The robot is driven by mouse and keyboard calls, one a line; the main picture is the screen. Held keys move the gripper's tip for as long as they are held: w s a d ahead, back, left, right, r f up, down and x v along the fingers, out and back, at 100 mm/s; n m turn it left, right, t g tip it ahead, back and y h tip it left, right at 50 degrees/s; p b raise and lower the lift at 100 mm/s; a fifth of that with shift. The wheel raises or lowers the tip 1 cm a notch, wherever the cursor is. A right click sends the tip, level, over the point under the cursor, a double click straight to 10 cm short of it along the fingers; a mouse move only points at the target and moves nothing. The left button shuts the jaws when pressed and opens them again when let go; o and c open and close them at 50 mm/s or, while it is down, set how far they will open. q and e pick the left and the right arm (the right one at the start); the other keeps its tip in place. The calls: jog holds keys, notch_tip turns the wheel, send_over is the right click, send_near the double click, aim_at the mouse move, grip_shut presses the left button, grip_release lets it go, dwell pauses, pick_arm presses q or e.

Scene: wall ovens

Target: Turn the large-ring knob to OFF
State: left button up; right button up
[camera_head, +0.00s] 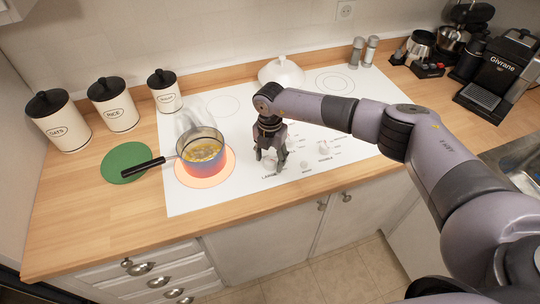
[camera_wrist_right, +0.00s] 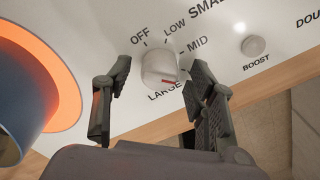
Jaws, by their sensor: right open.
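The large-ring knob (camera_wrist_right: 159,68) is a round white dial on the white cooktop, with OFF, LOW and MID printed around it and LARGE below. A small reddish mark shows at its lower edge. My right gripper (camera_head: 270,159) is above the knob, pointing down. In the right wrist view its two fingers (camera_wrist_right: 158,80) are open, one on each side of the knob, with gaps visible. In the head view the gripper largely hides the knob. The large ring (camera_head: 207,181) glows orange under a pot (camera_head: 204,158). My left gripper is not in view.
The pot's black handle (camera_head: 143,168) points left over a green mat (camera_head: 125,161). A small BOOST button (camera_wrist_right: 254,46) and another knob (camera_head: 323,148) lie right of the gripper. A white lid (camera_head: 282,73) sits behind. Canisters stand at left, a coffee machine (camera_head: 503,70) at right.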

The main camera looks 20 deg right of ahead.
jog(key=c, duration=1.1)
jog(key=shift+c, duration=0.2)
jog(key=shift+f, duration=0.1)
